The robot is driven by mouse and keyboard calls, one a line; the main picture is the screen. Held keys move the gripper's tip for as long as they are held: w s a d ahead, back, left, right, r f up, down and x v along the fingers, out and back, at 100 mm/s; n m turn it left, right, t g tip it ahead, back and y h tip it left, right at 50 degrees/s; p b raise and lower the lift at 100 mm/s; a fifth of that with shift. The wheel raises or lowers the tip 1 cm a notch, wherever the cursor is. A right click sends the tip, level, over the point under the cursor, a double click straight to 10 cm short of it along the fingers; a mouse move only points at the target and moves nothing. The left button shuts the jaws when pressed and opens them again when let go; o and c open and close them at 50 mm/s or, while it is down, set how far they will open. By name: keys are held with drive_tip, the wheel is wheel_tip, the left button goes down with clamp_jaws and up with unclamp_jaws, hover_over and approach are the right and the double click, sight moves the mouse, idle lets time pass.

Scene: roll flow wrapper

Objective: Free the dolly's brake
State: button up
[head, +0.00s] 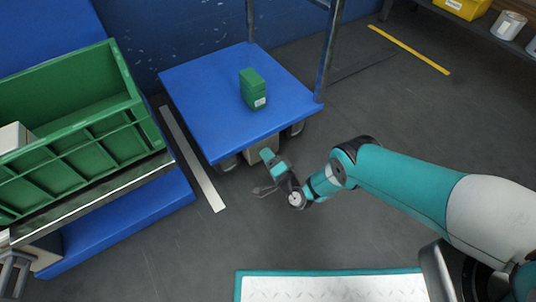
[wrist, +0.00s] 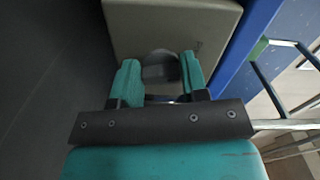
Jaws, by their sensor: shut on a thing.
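The dolly (head: 215,95) has a flat blue deck, upright posts at the back and wheels beneath. A beige box (head: 256,149) sits under its near edge; it fills the top of the wrist view (wrist: 165,22). A round grey knob (wrist: 160,72), apparently the brake's, is on that box. My gripper (wrist: 159,66) has its teal fingers on both sides of the knob and is shut on it. In the head view my gripper (head: 268,156) is low at the dolly's near edge and hides the knob. Whether the knob is turned or pulled out cannot be told.
A green box (head: 253,90) stands on the dolly's deck. A large green crate (head: 75,125) is on the left, with a white floor strip (head: 192,160) beside it. A teal-edged plate (head: 335,288) lies in front. Grey floor is clear around my arm.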

drive_tip(key=shift+n+p, duration=0.55)
drive_tip(key=shift+n, duration=1.05)
drive_tip(key=shift+f, duration=0.1)
drive_tip(key=o, duration=0.9)
drive_tip(key=shift+p+v, duration=4.2)
drive_tip(key=shift+v, duration=4.5)
